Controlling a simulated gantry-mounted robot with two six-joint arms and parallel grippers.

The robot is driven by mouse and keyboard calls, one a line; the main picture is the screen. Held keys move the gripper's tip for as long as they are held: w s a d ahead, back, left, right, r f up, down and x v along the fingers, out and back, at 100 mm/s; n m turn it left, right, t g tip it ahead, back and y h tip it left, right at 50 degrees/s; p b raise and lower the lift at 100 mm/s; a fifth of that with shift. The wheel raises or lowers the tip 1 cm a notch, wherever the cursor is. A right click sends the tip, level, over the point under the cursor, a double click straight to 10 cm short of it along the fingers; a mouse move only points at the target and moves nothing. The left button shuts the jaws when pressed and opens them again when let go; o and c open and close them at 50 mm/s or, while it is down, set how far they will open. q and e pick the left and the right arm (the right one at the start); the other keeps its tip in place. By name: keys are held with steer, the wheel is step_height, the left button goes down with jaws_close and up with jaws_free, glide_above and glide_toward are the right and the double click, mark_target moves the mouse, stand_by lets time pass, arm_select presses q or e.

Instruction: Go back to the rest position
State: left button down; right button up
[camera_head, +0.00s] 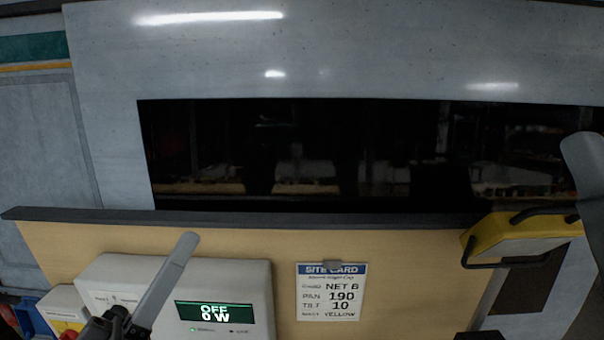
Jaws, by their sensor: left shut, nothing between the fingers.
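My left gripper (187,242) reaches up from the bottom left, in front of a white box with a display. Its grey fingers are closed together with nothing between them. The fingers overlap the left part of the box in the picture; I cannot tell whether they touch it. At the right edge a grey part of my right arm (585,165) shows, cut off by the frame. It lies close to the yellow-framed object; its finger opening is not clear.
The white box (255,285) reads "OFF 0 W". A site card (331,292) is clipped to the wooden panel (400,265). A yellow object (510,233) with black handles is at the right. A yellow-and-white switch box (62,312) is bottom left. A dark window (330,140) lies behind.

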arm_select(q)
steer(key=s+d+r+m+t, duration=0.2)
steer(key=s+r+m+t, duration=0.3)
steer(key=r, duration=0.6)
steer(key=s+a+r+n+y, duration=0.2)
steer(key=s+a+r+y, duration=0.15)
steer(key=a+y, duration=0.4)
step_height(320, 180, up, 19)
steer(key=d+p, duration=0.2)
steer(key=p, duration=1.8)
step_height(320, 180, down, 35)
steer(key=b, duration=3.5)
steer(key=shift+f+b, duration=0.2)
steer(key=shift+b, duration=0.1)
steer(key=shift+d+y, duration=0.1)
steer(key=shift+y, duration=0.15)
